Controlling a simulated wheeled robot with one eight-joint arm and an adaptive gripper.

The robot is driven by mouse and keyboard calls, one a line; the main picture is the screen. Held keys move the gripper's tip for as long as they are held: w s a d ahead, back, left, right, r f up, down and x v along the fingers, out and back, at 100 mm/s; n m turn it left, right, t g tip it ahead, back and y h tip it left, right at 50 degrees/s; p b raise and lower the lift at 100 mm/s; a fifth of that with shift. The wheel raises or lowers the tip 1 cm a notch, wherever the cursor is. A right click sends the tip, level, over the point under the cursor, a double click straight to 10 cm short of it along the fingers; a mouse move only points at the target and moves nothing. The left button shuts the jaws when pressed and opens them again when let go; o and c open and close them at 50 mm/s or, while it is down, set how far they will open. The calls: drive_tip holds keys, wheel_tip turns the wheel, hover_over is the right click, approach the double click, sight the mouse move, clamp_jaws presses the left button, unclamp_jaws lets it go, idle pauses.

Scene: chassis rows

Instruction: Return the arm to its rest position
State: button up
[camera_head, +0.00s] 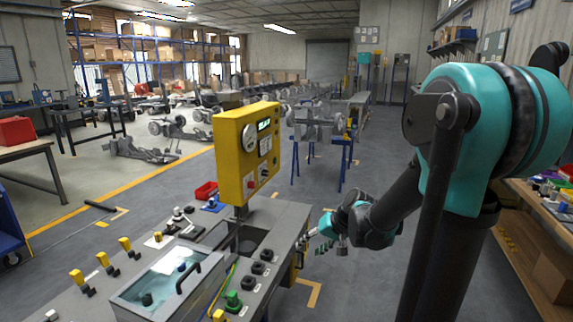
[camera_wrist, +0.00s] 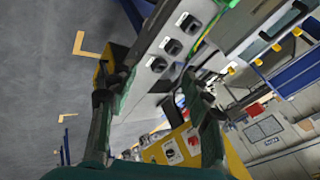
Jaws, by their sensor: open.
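My arm, teal and black, stands at the right of the head view and reaches forward and to the left. My gripper (camera_head: 323,235) is small in the head view, close to the right side of the grey console (camera_head: 284,216). In the wrist view my gripper (camera_wrist: 155,92) has its two fingers apart, with nothing held between them. Past the fingers are the console's edge and its black knobs (camera_wrist: 171,46). I cannot tell how far the fingertips are from the console.
A yellow control box (camera_head: 235,165) rises on a post from the console. Blue stands (camera_head: 343,160) hold metal parts beyond it. A wooden workbench (camera_head: 535,230) is at the right. Chassis (camera_head: 140,150) lie on the floor behind. Grey floor is clear between console and bench.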

drive_tip(key=s+d+f+h, duration=0.3)
drive_tip(key=s+d, duration=0.2)
drive_tip(key=s, duration=0.3)
drive_tip(key=s+d+f+h, duration=0.2)
drive_tip(key=s+d, duration=0.4)
drive_tip(key=s, duration=0.3)
drive_tip(key=shift+f+h, duration=0.4)
drive_tip(key=shift+f, duration=0.15)
